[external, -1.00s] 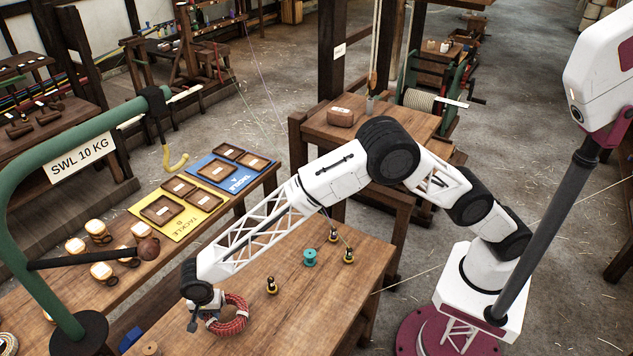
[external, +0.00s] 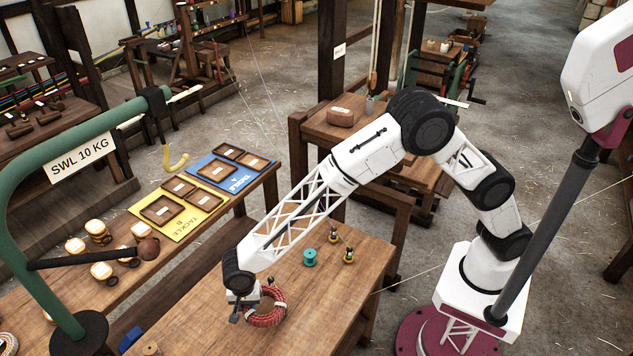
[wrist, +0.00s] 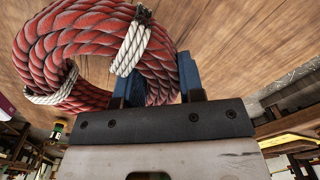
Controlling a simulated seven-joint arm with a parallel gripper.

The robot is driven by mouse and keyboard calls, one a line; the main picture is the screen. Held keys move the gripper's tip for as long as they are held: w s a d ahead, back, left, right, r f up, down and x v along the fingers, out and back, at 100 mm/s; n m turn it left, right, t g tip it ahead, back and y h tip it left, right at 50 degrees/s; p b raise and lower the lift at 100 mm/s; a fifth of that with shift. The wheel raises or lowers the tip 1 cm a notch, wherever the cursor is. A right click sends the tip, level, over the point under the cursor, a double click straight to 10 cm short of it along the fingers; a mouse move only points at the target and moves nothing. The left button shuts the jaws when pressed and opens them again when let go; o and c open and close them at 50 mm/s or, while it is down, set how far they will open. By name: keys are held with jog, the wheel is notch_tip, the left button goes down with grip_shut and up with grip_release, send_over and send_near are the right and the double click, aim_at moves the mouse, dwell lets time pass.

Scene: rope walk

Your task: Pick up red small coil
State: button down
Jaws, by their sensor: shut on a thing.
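The red small coil (external: 280,313) is a ring of red rope with white bindings. In the external view it hangs beside my gripper (external: 240,314) over the front bench. In the wrist view the coil (wrist: 60,38) fills the upper left, and one side of it passes between the blue fingers of my gripper (wrist: 160,82). My gripper is shut on the coil. The coil appears to be clear of the wooden top, but its exact height is hard to tell. Part of the coil is hidden behind my gripper in the external view.
The front bench (external: 205,322) bears a teal spool (external: 309,257) and small dark-and-yellow pieces (external: 348,256). The left bench holds a yellow board (external: 178,222) and a blue board (external: 238,181) with wooden trays. A green crane arm (external: 30,215) stands at the left.

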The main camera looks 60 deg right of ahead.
jog(key=shift+s+d, duration=0.4)
